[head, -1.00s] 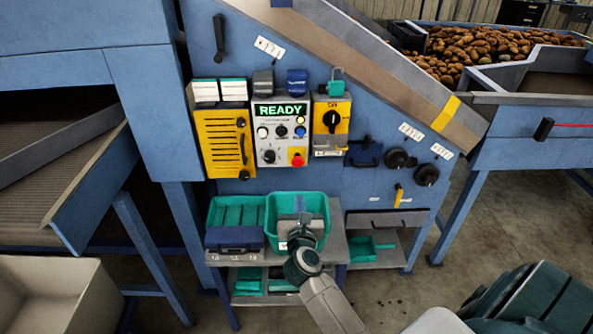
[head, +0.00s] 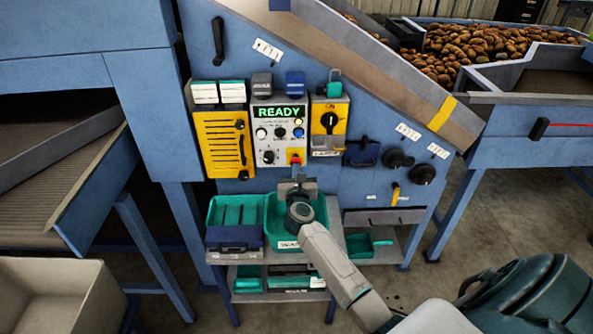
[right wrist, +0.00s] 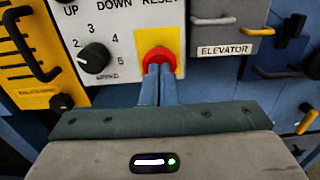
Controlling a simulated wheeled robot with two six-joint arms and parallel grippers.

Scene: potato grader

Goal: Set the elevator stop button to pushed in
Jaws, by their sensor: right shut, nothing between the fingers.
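The red stop button (head: 295,157) sits on a yellow plate at the lower right of the white control panel (head: 265,140). In the right wrist view the red button (right wrist: 156,54) is just beyond the fingertips, which cover its lower part. My right gripper (head: 297,172) is shut and empty, just below and in front of the button. In the right wrist view its two blue-grey fingers (right wrist: 157,70) are together and point at the button. Whether they touch it, and how far in it sits, I cannot tell. My left gripper is in neither view.
A numbered black knob (right wrist: 94,57) is left of the button, and a grey ELEVATOR box (right wrist: 228,18) is right of it. A yellow box with a black switch (head: 330,120) adjoins the panel. Green bins (head: 236,212) stand below on a shelf.

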